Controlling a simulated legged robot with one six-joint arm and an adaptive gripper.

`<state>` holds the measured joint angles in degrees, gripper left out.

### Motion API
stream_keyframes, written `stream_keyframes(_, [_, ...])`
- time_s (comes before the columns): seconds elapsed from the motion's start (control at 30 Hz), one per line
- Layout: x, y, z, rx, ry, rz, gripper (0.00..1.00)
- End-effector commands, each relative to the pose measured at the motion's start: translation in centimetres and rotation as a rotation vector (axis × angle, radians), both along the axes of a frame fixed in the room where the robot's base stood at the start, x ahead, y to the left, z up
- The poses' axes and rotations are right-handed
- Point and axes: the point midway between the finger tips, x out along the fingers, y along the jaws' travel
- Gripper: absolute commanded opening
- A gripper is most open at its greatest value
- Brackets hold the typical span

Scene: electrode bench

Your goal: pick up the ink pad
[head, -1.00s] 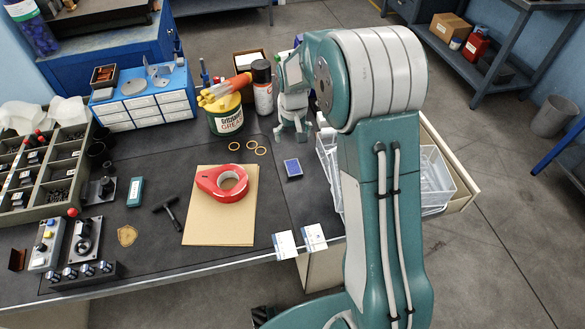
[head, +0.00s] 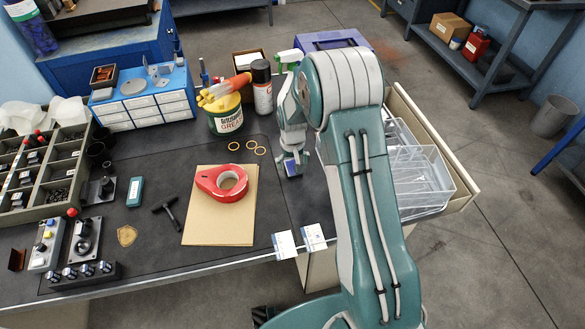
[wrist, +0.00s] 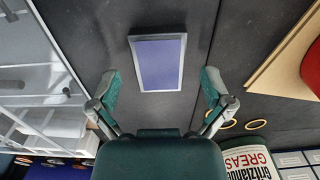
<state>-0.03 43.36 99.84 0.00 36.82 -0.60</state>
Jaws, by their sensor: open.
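The ink pad (wrist: 160,62) is a small flat blue rectangle with a pale rim, lying on the dark bench mat. In the head view the ink pad (head: 292,168) shows right under my gripper (head: 292,158), partly covered by it. In the wrist view my gripper (wrist: 160,98) is open, with one green fingertip on each side of the pad's line. The jaws are empty, and the pad lies between and a little beyond the fingertips. I cannot tell the exact height left above it.
A red tape roll (head: 222,183) lies on a brown pad of paper (head: 240,225) to the left. A grease tub (head: 226,118) and a spray can (head: 262,90) stand behind. An open drawer with a clear tray (head: 430,170) is at the right. Rings (head: 250,146) lie nearby.

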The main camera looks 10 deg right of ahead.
Motion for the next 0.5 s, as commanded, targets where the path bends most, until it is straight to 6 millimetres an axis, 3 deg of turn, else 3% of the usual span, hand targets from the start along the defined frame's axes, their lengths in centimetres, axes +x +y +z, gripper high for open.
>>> stream_keyframes(0.3, [0.04, 0.00, -0.82, 0.000, -0.002, 0.000, 1.00])
stream_keyframes(0.37, [0.04, 0.00, -0.81, 0.000, -0.002, 0.000, 0.78])
stream_keyframes(0.5, [0.04, 0.00, -0.81, 0.000, -0.001, 0.000, 0.15])
